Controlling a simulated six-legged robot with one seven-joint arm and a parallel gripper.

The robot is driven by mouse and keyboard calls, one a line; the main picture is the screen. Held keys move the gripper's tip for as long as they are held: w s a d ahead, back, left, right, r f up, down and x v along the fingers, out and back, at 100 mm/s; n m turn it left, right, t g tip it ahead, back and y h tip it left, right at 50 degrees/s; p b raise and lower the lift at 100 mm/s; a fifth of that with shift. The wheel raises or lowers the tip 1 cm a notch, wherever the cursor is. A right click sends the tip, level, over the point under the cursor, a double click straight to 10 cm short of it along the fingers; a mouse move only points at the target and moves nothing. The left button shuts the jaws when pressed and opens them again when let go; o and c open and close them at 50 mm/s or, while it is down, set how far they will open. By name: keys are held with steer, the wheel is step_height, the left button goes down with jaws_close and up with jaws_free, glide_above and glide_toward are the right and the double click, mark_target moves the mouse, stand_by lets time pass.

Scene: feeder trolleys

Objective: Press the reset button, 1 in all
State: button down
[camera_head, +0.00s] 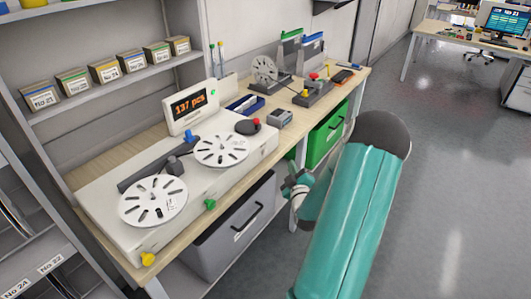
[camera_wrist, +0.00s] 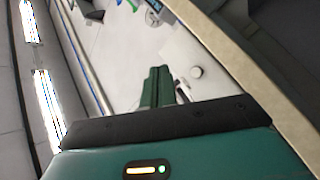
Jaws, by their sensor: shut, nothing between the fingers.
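A white reel counter (camera_head: 110,212) with two white reels stands on the bench, its display (camera_head: 190,107) reading 137 pcs. Several knobs or buttons are on it: red (camera_head: 254,123), blue (camera_head: 188,135), green (camera_head: 210,204) and yellow (camera_head: 148,259). No reset label is readable, so I cannot tell which one is the reset button. My gripper shows in the wrist view (camera_wrist: 160,86), shut and empty, away from any button.
The wooden bench (camera_head: 162,268) also holds a blue tray (camera_head: 243,104), a small grey box (camera_head: 279,118) and a second reel device (camera_head: 314,93). Grey (camera_head: 235,228) and green (camera_head: 327,136) bins sit below. A shelf of boxes (camera_head: 106,70) is behind. Open floor (camera_head: 450,180) lies right.

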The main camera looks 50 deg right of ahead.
steer(key=w, duration=0.8)
steer(key=shift+a, duration=0.35)
steer(key=shift+w, duration=0.1)
stand_by(1.5)
steer(key=shift+w, duration=0.35)
steer(key=shift+w+a, duration=0.1)
steer(key=shift+w, duration=0.4)
stand_by(0.6)
stand_by(0.4)
steer(key=shift+s, duration=0.9)
steer(key=s, duration=0.5)
steer(key=shift+d, duration=0.35)
